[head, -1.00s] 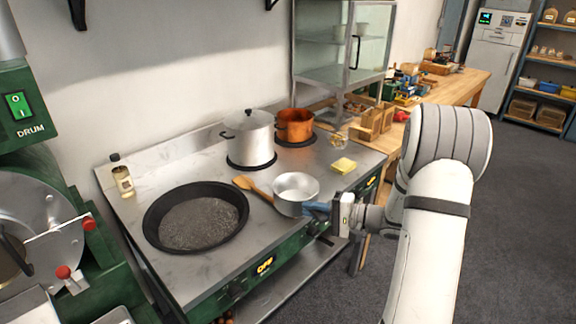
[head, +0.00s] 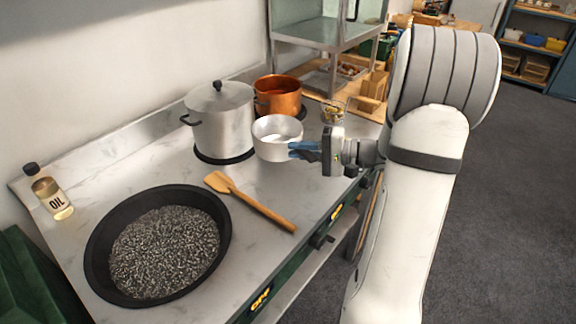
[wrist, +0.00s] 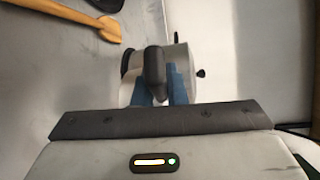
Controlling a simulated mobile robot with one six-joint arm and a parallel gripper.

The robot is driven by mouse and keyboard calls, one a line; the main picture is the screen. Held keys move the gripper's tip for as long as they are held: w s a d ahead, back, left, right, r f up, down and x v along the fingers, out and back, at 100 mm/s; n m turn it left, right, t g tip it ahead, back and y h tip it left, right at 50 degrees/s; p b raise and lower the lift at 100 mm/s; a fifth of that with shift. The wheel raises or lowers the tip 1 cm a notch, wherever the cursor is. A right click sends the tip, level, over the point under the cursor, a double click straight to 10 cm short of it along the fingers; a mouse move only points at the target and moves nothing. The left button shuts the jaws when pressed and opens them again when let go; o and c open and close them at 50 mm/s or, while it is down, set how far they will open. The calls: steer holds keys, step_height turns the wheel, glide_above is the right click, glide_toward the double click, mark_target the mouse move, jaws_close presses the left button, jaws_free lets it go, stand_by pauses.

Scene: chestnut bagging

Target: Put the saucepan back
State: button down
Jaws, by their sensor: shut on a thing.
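The small silver saucepan (head: 268,150) is in the head view, in front of the copper pot and right of the lidded steel pot. It is upright, with a pale inside. My gripper (head: 303,151) has its blue fingers shut on the saucepan's handle, on the pan's right side. The pan seems to be above the worktop; the exact gap cannot be told. In the wrist view, my gripper (wrist: 160,88) has its blue fingers on either side of the dark handle (wrist: 155,66). The handle is mostly hidden by the fingers in the head view.
The steel pot (head: 222,122) and copper pot (head: 277,92) stand at the back of the stove. A black pan of dark grains (head: 160,250), a wooden spatula (head: 255,205) and an oil bottle (head: 50,192) occupy the left. The worktop right of the spatula is clear.

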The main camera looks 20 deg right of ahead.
steer(key=shift+w+a+f, duration=0.1)
steer(key=shift+a+f, duration=0.05)
steer(key=shift+f, duration=1.5)
steer(key=shift+a+f, duration=0.1)
steer(key=shift+f, duration=1.5)
steer(key=c, duration=1.5)
jaws_free()
